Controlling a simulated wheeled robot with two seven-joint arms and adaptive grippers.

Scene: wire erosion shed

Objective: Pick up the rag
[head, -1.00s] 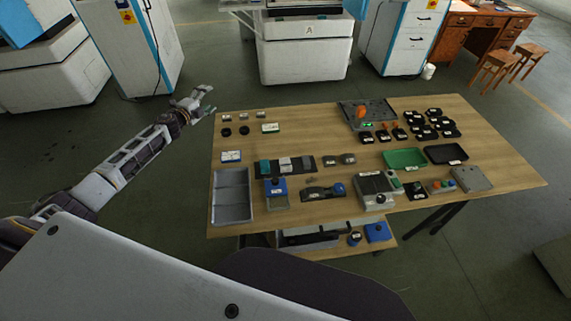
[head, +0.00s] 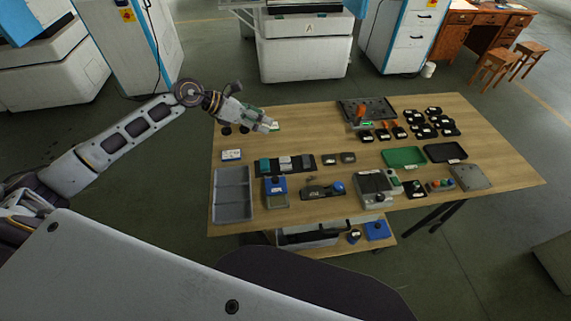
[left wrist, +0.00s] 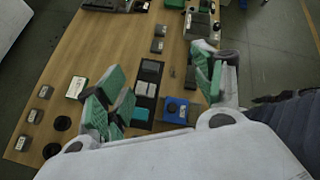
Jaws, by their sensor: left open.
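I cannot make out a rag for sure among the small things on the wooden workbench (head: 345,165). My left gripper (head: 270,124) is over the back left part of the bench. In the left wrist view, its green-padded fingers (left wrist: 162,75) are spread wide with nothing between them. A black strip (head: 305,163) with teal and grey blocks lies nearer the front; it also shows between the fingers in the left wrist view (left wrist: 151,67). A white-and-green box (left wrist: 76,87) lies beside one finger. My right gripper is not in view.
A grey divided tray (head: 232,196) is at the bench's left front. A blue-topped box (head: 276,190), a green tray (head: 404,157) and a black tray (head: 445,153) stand further right. Several black pieces (head: 432,124) crowd the back right.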

